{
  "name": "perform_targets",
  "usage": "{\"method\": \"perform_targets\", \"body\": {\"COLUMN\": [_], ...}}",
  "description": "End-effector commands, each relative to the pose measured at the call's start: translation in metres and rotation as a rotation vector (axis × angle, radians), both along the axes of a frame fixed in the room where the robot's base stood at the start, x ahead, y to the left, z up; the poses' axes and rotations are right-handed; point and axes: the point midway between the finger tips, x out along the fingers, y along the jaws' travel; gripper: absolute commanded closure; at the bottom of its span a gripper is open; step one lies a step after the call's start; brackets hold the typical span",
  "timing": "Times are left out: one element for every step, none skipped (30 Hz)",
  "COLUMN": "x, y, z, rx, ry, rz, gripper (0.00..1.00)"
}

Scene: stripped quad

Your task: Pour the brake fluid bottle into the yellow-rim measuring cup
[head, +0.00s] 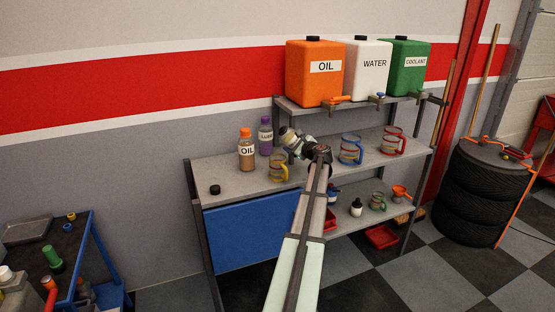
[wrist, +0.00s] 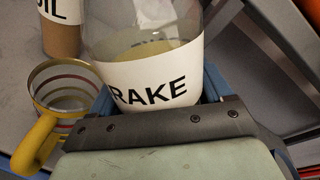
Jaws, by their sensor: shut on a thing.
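The brake fluid bottle (wrist: 150,80) is clear, with a white label reading "RAKE" and yellowish fluid inside. My gripper (wrist: 158,98) is shut on it, one blue finger on each side. In the head view the bottle (head: 288,136) is held above the bench top, tilted to the upper left; my gripper (head: 303,148) partly hides it. The yellow-rim measuring cup (head: 278,174) stands upright on the bench, below and slightly left of the bottle. In the wrist view the cup (wrist: 64,88) is left of the bottle, its yellow handle toward the camera; I see no fluid in it.
An orange-capped oil bottle (head: 246,155) and a purple-capped lube bottle (head: 265,138) stand behind the cup. A black cap (head: 215,190) lies on the bench (head: 235,187). Blue-rim (head: 351,150) and red-rim (head: 393,142) cups stand to the right. The bench's front left is mostly clear.

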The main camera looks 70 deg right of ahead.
Motion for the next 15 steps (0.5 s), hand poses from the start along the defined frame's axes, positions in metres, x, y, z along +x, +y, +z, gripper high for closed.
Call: {"method": "perform_targets", "body": {"x": [-0.0003,-0.0003,-0.0004,-0.0004,-0.0005,-0.0005,-0.0005,-0.0006,-0.0005,-0.0006,-0.0007,-0.0006,-0.0007,-0.0007,-0.0008], "y": [-0.0004,-0.0004,-0.0005,-0.0005,-0.0006,-0.0006,-0.0006,-0.0007,-0.0008,-0.0008,-0.0008,-0.0008,-0.0008,-0.0009,-0.0009], "z": [0.0008,0.0008,0.0007,0.0006,0.0005,0.0005,0.0005,0.0004,0.0003,0.0002,0.0002,0.0001,0.0,0.0,-0.0001], "rx": [-0.003,-0.005,-0.007,-0.008,-0.01,-0.012,-0.013,-0.016,-0.018,-0.019,-0.021,-0.024,-0.025,-0.027,-0.029], "ry": [0.001,0.003,0.005,0.006,0.008,0.011,0.013,0.014,0.017,0.019,0.021,0.024,0.025,0.028,0.03], "rz": [-0.001,-0.001,-0.001,-0.001,-0.001,-0.001,-0.001,-0.001,-0.001,-0.002,0.0,0.0,0.0,0.0,-0.001], "gripper": [0.76,0.76,0.76,0.76,0.76,0.76,0.76,0.76,0.76,0.76,0.76,0.76,0.76,0.76,0.76]}}
